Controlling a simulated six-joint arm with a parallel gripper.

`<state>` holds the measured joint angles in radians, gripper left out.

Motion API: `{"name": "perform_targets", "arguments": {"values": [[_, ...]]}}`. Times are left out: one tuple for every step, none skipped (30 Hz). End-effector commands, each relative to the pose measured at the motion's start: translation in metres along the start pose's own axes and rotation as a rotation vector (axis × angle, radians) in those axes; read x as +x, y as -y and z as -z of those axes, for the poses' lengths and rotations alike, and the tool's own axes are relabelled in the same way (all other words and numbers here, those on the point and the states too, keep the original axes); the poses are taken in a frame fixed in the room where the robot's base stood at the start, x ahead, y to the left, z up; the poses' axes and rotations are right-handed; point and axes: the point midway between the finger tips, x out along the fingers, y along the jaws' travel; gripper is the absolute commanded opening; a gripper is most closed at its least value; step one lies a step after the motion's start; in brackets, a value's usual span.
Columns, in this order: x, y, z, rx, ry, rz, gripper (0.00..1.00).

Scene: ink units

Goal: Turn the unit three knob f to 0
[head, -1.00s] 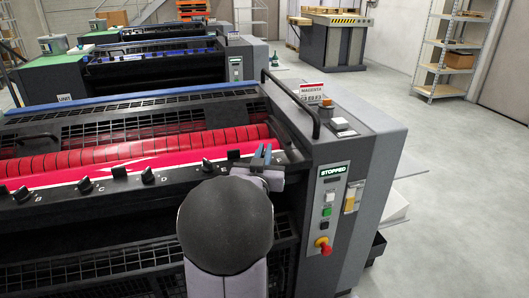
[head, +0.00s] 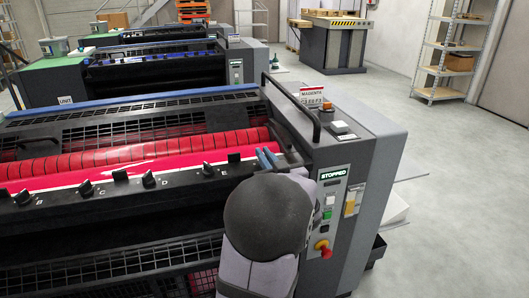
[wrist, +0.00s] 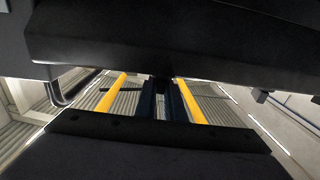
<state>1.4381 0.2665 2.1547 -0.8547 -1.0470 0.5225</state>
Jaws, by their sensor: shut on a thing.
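The near magenta unit (head: 372,150) has a row of black knobs along its dark front rail, with small letters too small to read surely. One knob (head: 207,170) shows left of my gripper (head: 267,158). My gripper's blue fingers are at the right end of the row, shut on the knob there, which by its place looks like knob f. The fingers and wrist hide that knob and its scale, so its setting cannot be read. In the wrist view the blue fingers (wrist: 160,103) are close together under a dark overhang; the knob cannot be made out.
Right of my wrist, the side panel carries a lit STOPPED display (head: 332,173) and a red emergency button (head: 322,246). A black handrail (head: 293,104) rises behind the fingers. A red roller (head: 130,158) lies behind the rail. Open floor lies to the right.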

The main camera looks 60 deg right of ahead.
Motion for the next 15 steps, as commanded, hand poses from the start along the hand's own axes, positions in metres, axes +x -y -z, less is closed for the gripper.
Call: {"name": "perform_targets", "arguments": {"values": [[-0.0004,-0.0033,0.003,0.003,0.002,0.031,0.0],[-0.0004,-0.003,0.0033,0.003,0.002,0.054,0.0],[-0.0004,-0.0033,0.0037,0.004,0.002,0.086,0.0],[-0.0003,-0.003,0.0037,0.004,0.002,0.112,0.0],[-0.0002,-0.0031,0.0042,0.003,0.002,0.139,0.0],[-0.0002,-0.0033,0.0044,0.004,0.002,0.175,0.0],[-0.0001,-0.0029,0.0043,0.004,0.002,0.205,0.0],[-0.0002,-0.0028,0.0044,0.005,0.001,0.234,0.0],[-0.0001,-0.0026,0.0042,0.004,0.001,0.272,0.0],[0.0,-0.0023,0.0043,0.003,0.001,0.301,0.0],[0.0001,-0.0022,0.0042,0.003,0.001,0.33,0.0],[-0.0001,-0.002,0.0039,0.003,0.001,0.369,0.0],[0.0,-0.0018,0.0035,0.003,0.001,0.397,0.0],[0.0002,-0.0016,0.0034,0.002,0.001,0.424,0.0],[0.0001,-0.001,0.0031,0.002,0.001,0.46,0.0]]}}
